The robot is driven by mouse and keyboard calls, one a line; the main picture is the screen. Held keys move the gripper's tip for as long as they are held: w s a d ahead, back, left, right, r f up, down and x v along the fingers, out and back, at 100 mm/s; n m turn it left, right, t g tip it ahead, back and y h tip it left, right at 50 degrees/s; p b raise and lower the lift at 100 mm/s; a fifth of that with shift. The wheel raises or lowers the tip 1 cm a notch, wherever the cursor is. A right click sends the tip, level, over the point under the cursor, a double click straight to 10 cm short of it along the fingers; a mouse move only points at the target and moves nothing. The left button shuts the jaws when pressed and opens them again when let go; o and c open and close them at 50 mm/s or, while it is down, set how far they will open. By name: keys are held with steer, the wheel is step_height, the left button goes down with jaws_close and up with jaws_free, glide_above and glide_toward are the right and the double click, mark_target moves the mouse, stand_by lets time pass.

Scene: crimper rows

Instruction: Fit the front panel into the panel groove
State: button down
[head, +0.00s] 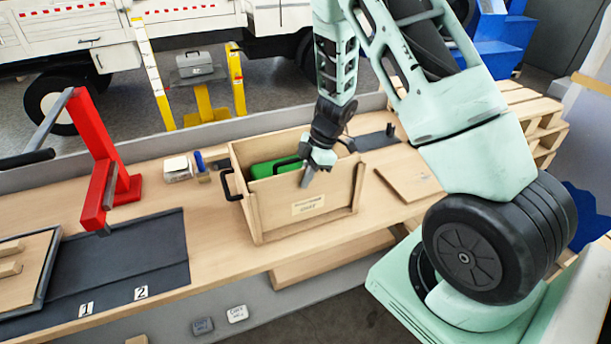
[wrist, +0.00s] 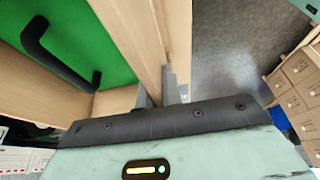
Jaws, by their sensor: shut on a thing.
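My gripper (head: 307,178) is shut on the front panel (head: 285,212), a flat light-wood board with a printed label, holding it by its top edge. The panel stands upright at the front of an open wooden crate (head: 237,160), between its side walls. In the wrist view my fingers (wrist: 162,92) pinch the edge of the panel (wrist: 132,30). A green case with a black handle (wrist: 58,52) lies inside the crate, and it also shows in the head view (head: 264,170). The panel groove is hidden, and I cannot tell whether the panel is fully down in it.
A wooden board (head: 408,182) lies flat right of the crate. A red press (head: 100,165) and a dark mat (head: 125,255) are on the left. A small box (head: 178,170) stands behind the crate's left side. The bench front edge is close below the crate.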

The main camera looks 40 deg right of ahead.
steer(key=shift+f+b, duration=0.65)
steer(key=shift+f, duration=0.65)
steer(key=c, duration=1.5)
jaws_free()
steer(key=shift+r, duration=0.1)
steer(key=v, duration=1.7)
steer(key=shift+d+r+b, duration=0.1)
steer(key=shift+b, duration=0.3)
